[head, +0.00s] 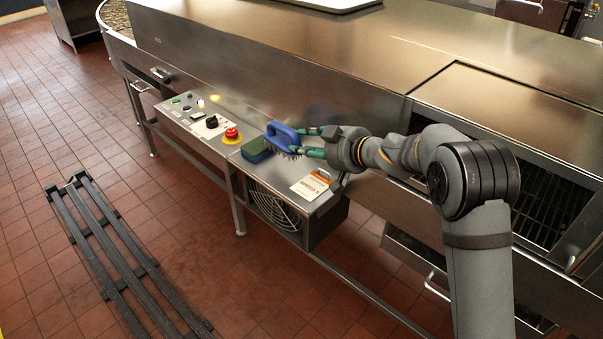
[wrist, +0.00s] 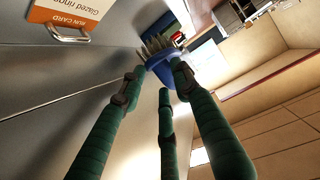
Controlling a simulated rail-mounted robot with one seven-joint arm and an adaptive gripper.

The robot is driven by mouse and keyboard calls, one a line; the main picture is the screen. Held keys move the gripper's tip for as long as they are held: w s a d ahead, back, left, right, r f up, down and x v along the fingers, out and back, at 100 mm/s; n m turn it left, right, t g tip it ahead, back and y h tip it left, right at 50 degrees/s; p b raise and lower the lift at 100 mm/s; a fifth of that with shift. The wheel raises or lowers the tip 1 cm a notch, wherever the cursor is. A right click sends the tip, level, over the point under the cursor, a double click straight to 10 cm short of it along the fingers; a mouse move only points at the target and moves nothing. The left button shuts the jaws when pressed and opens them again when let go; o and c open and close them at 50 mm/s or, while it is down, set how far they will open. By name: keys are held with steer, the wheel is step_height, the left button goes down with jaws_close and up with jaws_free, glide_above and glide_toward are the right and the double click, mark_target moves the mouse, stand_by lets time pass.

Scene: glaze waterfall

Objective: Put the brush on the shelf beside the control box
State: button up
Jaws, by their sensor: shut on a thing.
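The blue brush (head: 282,136) with dark bristles is held just above the steel shelf (head: 273,172), near a blue-green sponge (head: 256,150). My gripper (head: 305,142), with green fingers, is shut on the brush; the wrist view shows the brush (wrist: 163,66) between the fingertips, bristles toward the top. The control box (head: 196,118), with a red emergency button (head: 232,134) on a yellow ring, black knob and small buttons, is left of the shelf. I cannot tell whether the bristles touch the shelf or the sponge.
A white and orange run card (head: 310,185) lies on the shelf's right part; it also shows in the wrist view (wrist: 72,14). The steel machine wall (head: 270,80) rises behind the shelf. A fan grille (head: 273,208) is below. Black rails (head: 115,250) lie on the tiled floor.

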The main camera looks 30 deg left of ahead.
steer(key=shift+f+b, duration=1)
steer(key=shift+f, duration=1.8)
steer(key=shift+f, duration=0.2)
steer(key=o, duration=1.2)
steer(key=shift+c, duration=0.2)
steer(key=shift+o, duration=0.3)
steer(key=shift+d+r, duration=0.25)
steer(key=v, duration=1.1)
steer(key=shift+s+d, duration=0.15)
steer(key=shift+d, duration=0.15)
